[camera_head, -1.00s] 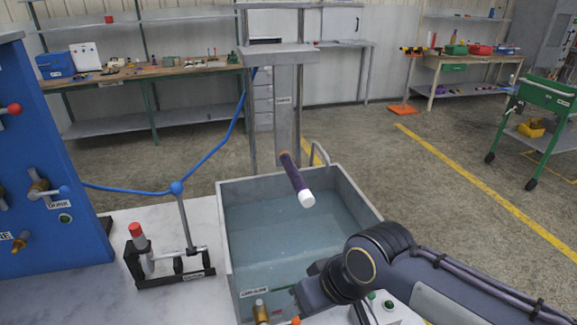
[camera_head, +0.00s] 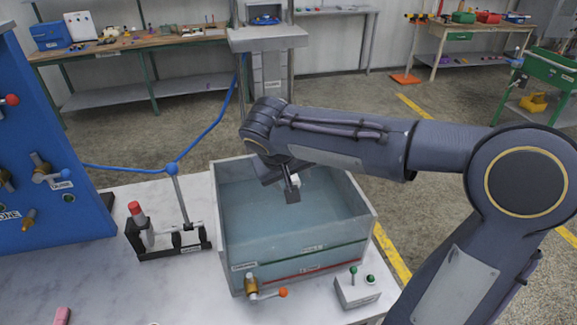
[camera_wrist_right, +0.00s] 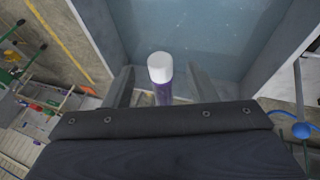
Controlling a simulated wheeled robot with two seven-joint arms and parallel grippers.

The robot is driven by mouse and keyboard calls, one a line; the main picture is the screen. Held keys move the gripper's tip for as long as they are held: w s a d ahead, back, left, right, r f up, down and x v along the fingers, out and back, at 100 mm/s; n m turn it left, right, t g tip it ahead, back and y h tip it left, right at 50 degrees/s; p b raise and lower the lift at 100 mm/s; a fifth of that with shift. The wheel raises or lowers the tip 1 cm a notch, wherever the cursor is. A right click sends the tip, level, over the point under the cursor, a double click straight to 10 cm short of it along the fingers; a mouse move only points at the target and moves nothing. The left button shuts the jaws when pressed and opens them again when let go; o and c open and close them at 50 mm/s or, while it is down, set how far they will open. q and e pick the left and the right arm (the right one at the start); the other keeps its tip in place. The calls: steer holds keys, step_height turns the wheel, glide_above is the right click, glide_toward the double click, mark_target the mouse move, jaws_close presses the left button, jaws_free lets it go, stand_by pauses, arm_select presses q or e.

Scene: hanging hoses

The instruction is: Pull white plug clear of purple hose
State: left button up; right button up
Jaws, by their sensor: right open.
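The white plug (camera_wrist_right: 160,66) sits on the end of the purple hose (camera_wrist_right: 163,95) in the right wrist view. My right gripper (camera_wrist_right: 160,80) is open, with one finger on each side of the hose end and a gap visible on both sides. In the head view my right gripper (camera_head: 288,183) is over the water tank, and a bit of the white plug (camera_head: 296,180) shows beside its finger. My forearm and wrist hide the purple hose there. My left gripper is not in view.
The grey water tank (camera_head: 225,215) stands on the white table (camera_head: 120,285). To its left are a small black stand (camera_head: 170,245), a blue hose (camera_head: 205,135) and a blue panel (camera_head: 45,150).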

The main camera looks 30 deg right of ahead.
steer(key=shift+x, duration=1.1)
steer(key=c, duration=1.1)
steer(key=shift+o, duration=0.2)
steer(key=shift+s+a+b, duration=0.2)
steer(key=shift+s+b, duration=0.15)
steer(key=shift+s, duration=0.4)
steer(key=s, duration=0.2)
steer(key=s+a+b, duration=0.1)
steer(key=s, duration=0.1)
steer(key=shift+s, duration=0.1)
